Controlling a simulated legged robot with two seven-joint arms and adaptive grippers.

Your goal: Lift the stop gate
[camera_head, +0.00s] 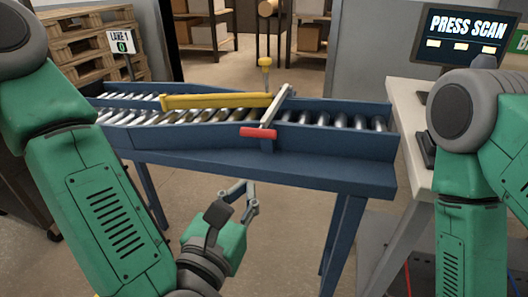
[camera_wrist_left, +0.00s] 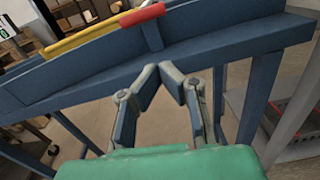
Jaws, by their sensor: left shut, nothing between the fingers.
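The stop gate appears to be the pale grey bar (camera_head: 276,105) across the roller conveyor, with a red handle (camera_head: 258,133) at its near end. The red handle also shows at the top of the left wrist view (camera_wrist_left: 142,16). A yellow bar (camera_head: 215,101) lies along the rollers to its left. My left gripper (camera_head: 243,195) is below and in front of the conveyor's near side, apart from the handle. Its fingers are together and empty in the left wrist view (camera_wrist_left: 161,78). My right arm shows at the right, but its gripper is out of view.
The blue conveyor frame (camera_head: 330,172) stands on legs across the middle. A white table (camera_head: 405,105) with a PRESS SCAN screen (camera_head: 465,36) is at the right. Wooden pallets (camera_head: 85,45) and a LANE 1 sign (camera_head: 121,41) are behind left. The floor before the conveyor is clear.

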